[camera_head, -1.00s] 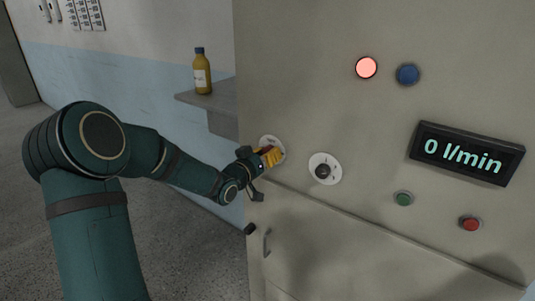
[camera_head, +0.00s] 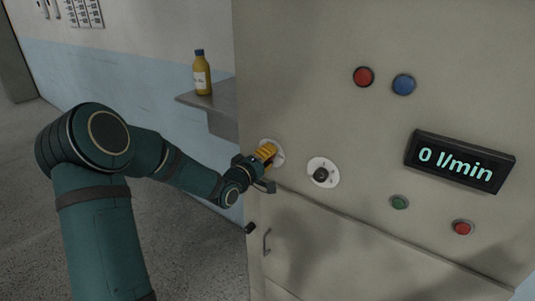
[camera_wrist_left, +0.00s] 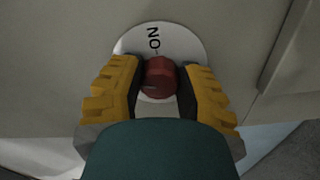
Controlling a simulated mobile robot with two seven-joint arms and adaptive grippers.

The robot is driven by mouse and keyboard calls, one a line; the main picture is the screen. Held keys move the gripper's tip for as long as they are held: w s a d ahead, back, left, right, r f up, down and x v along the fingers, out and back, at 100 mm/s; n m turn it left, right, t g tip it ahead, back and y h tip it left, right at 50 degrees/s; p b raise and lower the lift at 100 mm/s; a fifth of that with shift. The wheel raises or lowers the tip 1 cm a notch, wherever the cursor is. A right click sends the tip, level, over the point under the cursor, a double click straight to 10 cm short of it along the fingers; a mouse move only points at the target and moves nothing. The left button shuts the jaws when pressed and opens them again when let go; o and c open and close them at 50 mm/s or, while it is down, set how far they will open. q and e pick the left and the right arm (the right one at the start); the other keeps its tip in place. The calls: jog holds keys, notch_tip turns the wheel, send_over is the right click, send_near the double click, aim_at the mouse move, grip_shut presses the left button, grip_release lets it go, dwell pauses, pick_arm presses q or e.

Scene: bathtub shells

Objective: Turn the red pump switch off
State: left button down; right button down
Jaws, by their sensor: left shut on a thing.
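The red pump switch (camera_wrist_left: 160,77) is a round red knob on a white dial plate (camera_wrist_left: 190,46) on the cabinet front. In the left wrist view, the letters "NO" or "ON" read sideways above the knob. My left gripper (camera_head: 268,155) has its yellow fingers on both sides of the knob and is shut on it; the left wrist view also shows this gripper (camera_wrist_left: 160,90). In the head view the gripper covers most of the knob and part of the plate. My right gripper is not in view.
A black knob (camera_head: 320,175) on a white plate sits just right of the switch. Further right are a red lamp (camera_head: 364,76), unlit, a blue one (camera_head: 403,84), a display (camera_head: 460,161) reading "0 l/min", and green and red buttons. A yellow bottle (camera_head: 202,74) stands on a shelf.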

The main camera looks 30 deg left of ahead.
pick_arm(q)
jog(key=shift+r+n+p, duration=0.1)
jog(key=shift+n+p, duration=0.55)
jog(key=shift+n, duration=0.95)
jog(key=c, duration=0.6)
grip_release()
jog(key=shift+d, duration=0.1)
jog(key=shift+o, duration=0.2)
jog(key=s+a, duration=0.1)
jog(key=s, duration=1.1)
